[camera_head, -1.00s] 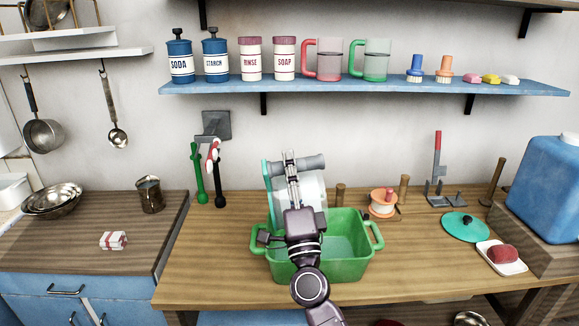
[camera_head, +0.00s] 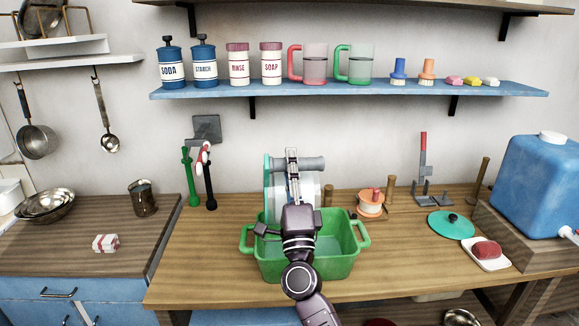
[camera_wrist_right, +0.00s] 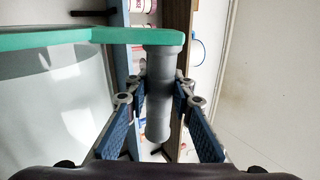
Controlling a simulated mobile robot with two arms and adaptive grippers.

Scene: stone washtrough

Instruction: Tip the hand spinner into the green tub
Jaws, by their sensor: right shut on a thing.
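The hand spinner is a clear drum (camera_head: 308,188) with a teal rim and a grey bar handle (camera_head: 312,163). It is above the back part of the green tub (camera_head: 340,270), which stands on the wooden counter. My right gripper (camera_head: 292,158) is shut on the grey handle. In the right wrist view the handle (camera_wrist_right: 158,95) sits between the blue-padded fingers, with the teal rim (camera_wrist_right: 70,39) and drum (camera_wrist_right: 55,105) to the left. The tub looks empty where its inside shows; my arm hides part of it. My left gripper is not in view.
To the right are a teal lid (camera_head: 450,226), a soap dish (camera_head: 487,262) and a blue water container (camera_head: 545,185). A blue shelf (camera_head: 350,92) runs above.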

